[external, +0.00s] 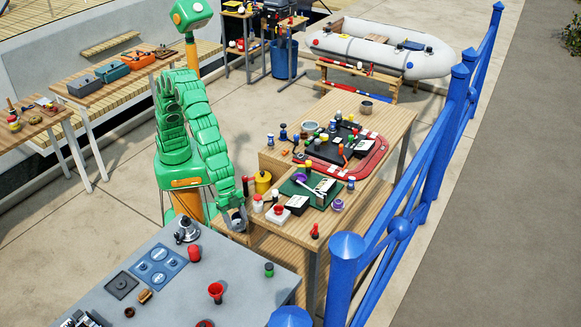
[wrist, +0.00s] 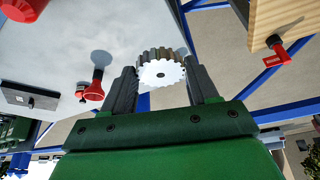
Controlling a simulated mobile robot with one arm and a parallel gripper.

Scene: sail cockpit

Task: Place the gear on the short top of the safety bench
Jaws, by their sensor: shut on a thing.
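My gripper (external: 241,207) is shut on a grey metal gear, which shows between the two dark fingers (wrist: 163,82) in the wrist view. The toothed gear (wrist: 160,72) has a small dark centre hole. In the external view the gear (external: 239,224) hangs beside the near left corner of the wooden bench. This bench (external: 316,240) has a cluttered top; no label shows which bench is the safety bench or which top is the short one. In the wrist view the wooden top (wrist: 265,18) is at upper right, apart from the gear.
A grey table (external: 180,285) in front carries a red funnel-shaped item (external: 216,291), a green-topped item (external: 269,269) and a blue panel (external: 160,267). On the wooden bench stand a yellow can (external: 263,183), a green mat (external: 291,188) and a red tray (external: 375,160). A blue railing (external: 400,215) runs along the right.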

